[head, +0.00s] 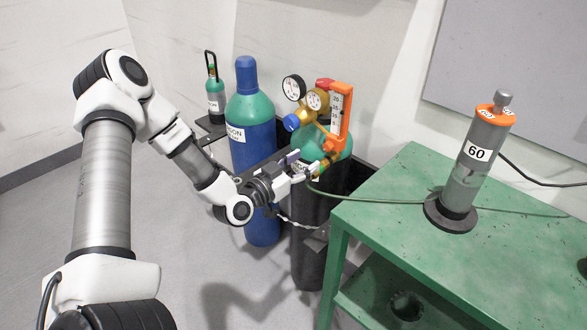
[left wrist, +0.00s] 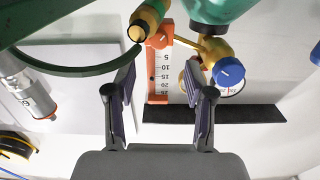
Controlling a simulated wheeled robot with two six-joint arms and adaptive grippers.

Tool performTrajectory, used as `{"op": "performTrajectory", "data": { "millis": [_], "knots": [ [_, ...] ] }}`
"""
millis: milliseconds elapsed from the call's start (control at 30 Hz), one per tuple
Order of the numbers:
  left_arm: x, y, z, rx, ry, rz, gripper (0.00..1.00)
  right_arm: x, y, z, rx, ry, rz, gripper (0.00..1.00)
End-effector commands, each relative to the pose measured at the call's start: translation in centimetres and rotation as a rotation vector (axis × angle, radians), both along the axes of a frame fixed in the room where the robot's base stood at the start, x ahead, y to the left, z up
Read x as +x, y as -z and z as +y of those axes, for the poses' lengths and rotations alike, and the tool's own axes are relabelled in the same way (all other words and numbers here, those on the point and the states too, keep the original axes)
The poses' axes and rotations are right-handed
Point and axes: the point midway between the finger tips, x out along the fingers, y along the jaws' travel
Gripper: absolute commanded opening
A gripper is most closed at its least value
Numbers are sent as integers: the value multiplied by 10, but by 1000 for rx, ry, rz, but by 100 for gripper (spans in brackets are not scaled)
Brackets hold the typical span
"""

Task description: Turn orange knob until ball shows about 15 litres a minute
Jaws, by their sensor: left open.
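The orange-framed flowmeter (head: 339,112) stands upright on the regulator atop the green-shouldered black cylinder (head: 318,215). In the left wrist view the flowmeter (left wrist: 158,99) appears upside down with a white numbered scale. The orange knob (head: 328,147) is at its lower end; in the wrist view the orange knob (left wrist: 157,41) shows beside a brass fitting. I cannot make out the ball. My left gripper (head: 304,165) is open and empty, just below and left of the knob. In the wrist view its fingers (left wrist: 162,78) are spread, with the knob beyond them, apart from both. My right gripper is out of view.
A regulator with round gauges (head: 293,88) and a blue knob (head: 291,122) sits left of the flowmeter. A blue cylinder (head: 249,150) stands left of the black one. A green hose (head: 375,201) runs over the green table (head: 400,235), where a grey cylinder labelled 60 (head: 470,165) stands.

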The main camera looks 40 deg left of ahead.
Motion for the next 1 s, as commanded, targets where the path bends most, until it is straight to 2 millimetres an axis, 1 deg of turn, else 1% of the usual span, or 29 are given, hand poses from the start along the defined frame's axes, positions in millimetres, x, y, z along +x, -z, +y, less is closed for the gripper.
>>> {"op": "performTrajectory", "data": {
  "millis": [33, 100, 200, 300, 433, 900, 967, 1000],
  "knots": [
    [-11, 0, 1, -10, -4, -1, 53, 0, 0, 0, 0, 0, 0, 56],
    [-22, -1, 3, -8, -5, -2, 53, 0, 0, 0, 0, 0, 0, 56],
    [-33, -1, 4, -6, -4, -1, 53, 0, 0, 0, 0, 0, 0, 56],
    [-39, -1, 3, -3, 0, -2, 53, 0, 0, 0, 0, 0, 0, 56],
    [-42, 0, 2, -1, 3, -2, 53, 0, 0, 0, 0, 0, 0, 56],
    [-42, 0, 2, 0, 4, 0, 53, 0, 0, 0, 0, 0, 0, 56],
    [-42, 4, -2, -2, 13, 19, 53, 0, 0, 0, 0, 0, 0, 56],
    [-42, 10, -7, -4, 27, 52, 53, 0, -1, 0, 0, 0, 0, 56]
  ]
}}
